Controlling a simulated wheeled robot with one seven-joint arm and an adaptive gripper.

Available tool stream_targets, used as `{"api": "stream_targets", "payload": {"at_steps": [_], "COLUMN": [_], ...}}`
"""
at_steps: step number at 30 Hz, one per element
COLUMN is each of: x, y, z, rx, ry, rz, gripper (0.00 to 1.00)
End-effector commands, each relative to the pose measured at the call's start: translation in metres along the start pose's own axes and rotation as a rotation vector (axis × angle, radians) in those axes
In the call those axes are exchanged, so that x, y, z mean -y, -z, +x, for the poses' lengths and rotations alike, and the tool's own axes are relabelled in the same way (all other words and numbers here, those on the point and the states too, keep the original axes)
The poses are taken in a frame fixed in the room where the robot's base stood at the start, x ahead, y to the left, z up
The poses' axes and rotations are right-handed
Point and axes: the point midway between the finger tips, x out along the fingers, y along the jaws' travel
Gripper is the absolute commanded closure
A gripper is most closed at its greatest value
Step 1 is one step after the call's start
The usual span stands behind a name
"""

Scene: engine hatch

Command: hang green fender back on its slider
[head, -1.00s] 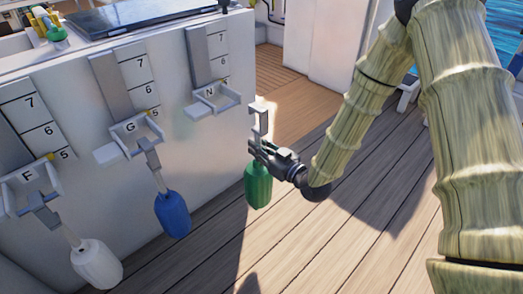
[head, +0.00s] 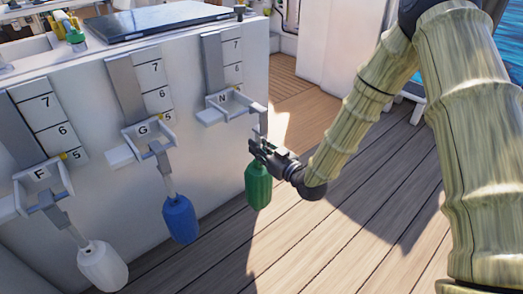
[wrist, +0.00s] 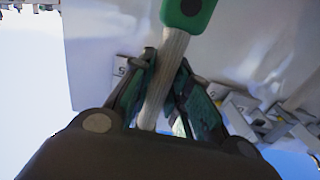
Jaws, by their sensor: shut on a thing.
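The green fender (head: 258,186) hangs upright below my gripper (head: 262,150) in the head view. My gripper is shut on the pale rope (wrist: 168,75) above the fender; in the wrist view the fender's green end (wrist: 188,12) shows at the top, beyond the gripper (wrist: 168,68). A grey hook (head: 263,122) stands up above the jaws. The hook's top is at the right end of the slider marked N (head: 228,107). I cannot tell whether hook and slider touch.
The slider marked G (head: 145,140) holds a blue fender (head: 180,219), and the slider marked F (head: 42,185) holds a white fender (head: 102,264). A dark hatch panel (head: 150,20) lies on top of the white wall. The wooden deck (head: 330,240) is open to the right.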

Motion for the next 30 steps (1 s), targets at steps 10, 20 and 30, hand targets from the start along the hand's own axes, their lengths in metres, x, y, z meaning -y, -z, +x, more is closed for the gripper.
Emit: {"api": "stream_targets", "payload": {"at_steps": [10,20,30], "x": [0.0,0.0,0.0], "y": [0.0,0.0,0.0], "z": [0.019,0.035,0.053], "rx": [-0.002,-0.003,-0.003], "ry": [0.0,0.0,0.0], "rz": [-0.001,-0.001,-0.001], "gripper": [1.0,1.0,1.0]}}
